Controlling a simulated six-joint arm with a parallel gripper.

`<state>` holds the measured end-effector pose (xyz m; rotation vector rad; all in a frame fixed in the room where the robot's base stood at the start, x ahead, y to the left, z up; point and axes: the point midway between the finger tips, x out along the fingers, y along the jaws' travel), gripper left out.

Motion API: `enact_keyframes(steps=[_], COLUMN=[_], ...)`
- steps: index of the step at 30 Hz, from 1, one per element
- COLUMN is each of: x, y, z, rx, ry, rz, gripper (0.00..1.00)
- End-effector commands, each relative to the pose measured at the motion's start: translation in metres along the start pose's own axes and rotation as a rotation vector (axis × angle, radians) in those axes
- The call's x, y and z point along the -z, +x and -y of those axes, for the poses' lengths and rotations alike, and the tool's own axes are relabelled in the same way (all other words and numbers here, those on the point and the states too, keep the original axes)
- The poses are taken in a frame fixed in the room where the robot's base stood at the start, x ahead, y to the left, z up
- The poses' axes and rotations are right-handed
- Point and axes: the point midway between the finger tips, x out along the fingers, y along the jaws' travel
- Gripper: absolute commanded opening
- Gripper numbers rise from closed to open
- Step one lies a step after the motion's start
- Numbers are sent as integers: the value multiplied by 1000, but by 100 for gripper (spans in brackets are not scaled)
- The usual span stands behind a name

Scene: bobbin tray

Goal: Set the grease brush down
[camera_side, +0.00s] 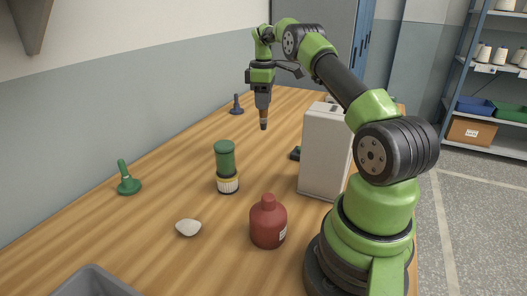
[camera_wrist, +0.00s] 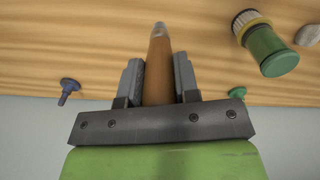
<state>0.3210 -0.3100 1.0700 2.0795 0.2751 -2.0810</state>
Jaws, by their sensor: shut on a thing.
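My gripper (camera_side: 263,103) is above the wooden table, pointing down. It is shut on a tapered brown piece with a dark grey tip, which I take to be the grease brush (camera_side: 263,117). The tip points down and is clear of the tabletop. In the wrist view the brush (camera_wrist: 157,60) sits between the two grey fingers, its narrow end away from the palm. Its upper end is hidden by the gripper.
A green cylinder with a pale ribbed base (camera_side: 225,160), red bottle (camera_side: 268,224), pale stone-like lump (camera_side: 188,228) and green peg (camera_side: 128,184) stand nearer. A dark peg (camera_side: 236,107) is behind; a tall pale box (camera_side: 323,150) is right. Bare wood lies below my gripper.

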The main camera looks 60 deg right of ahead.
Motion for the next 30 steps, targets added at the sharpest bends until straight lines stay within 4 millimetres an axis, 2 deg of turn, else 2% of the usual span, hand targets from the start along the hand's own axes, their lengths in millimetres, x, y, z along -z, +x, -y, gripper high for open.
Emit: enact_keyframes(steps=[6,18,30], x=[-1,0,0], y=[42,91,97], z=[1,1,0], rx=[5,3,1], ry=[1,2,2], rz=[2,0,-2], gripper=[6,6,6])
